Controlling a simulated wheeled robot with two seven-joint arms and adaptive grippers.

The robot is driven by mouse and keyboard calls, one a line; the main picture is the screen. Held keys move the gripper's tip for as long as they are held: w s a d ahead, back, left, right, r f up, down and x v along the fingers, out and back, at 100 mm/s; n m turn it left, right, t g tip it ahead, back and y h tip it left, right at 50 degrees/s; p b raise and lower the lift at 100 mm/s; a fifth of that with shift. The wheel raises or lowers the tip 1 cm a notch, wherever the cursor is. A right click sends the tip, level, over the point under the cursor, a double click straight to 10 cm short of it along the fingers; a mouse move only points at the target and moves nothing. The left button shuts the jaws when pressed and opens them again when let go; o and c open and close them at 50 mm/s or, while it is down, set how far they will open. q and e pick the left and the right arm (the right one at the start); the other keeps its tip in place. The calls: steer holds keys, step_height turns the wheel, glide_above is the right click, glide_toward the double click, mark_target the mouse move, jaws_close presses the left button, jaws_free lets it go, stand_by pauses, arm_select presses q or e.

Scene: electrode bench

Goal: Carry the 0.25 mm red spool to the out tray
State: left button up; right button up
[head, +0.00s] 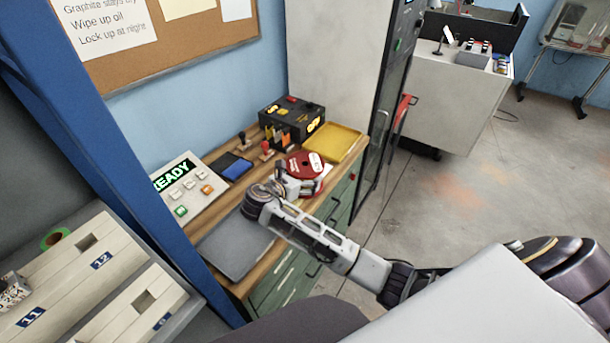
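A red spool (303,162) with a white label is over the wooden bench, beside the yellow tray. The label is too small to read, so I cannot tell its size mark. My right gripper (302,184) is at the near side of the spool, its light fingers touching or almost touching it. The spool hides part of the fingers, so I cannot tell whether they are closed on it. A shallow yellow tray (350,135) lies empty at the bench's far right corner. A flat grey tray or mat (213,242) lies at the near end. I see no out-tray label. My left gripper is out of view.
A black box (291,108) with yellow labels stands behind the spool. Stamps (267,149), a blue pad (232,167) and a panel reading READY (192,207) line the bench's wall side. A blue post (120,165) and drawers (75,275) stand left.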

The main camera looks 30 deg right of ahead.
steer(key=c, duration=0.9)
steer(key=shift+w+r, duration=0.2)
steer(key=shift+r, duration=0.1)
steer(key=shift+c, duration=0.5)
steer(key=shift+r, duration=0.1)
steer(key=shift+d+r, duration=0.1)
steer(key=shift+r, duration=4.8)
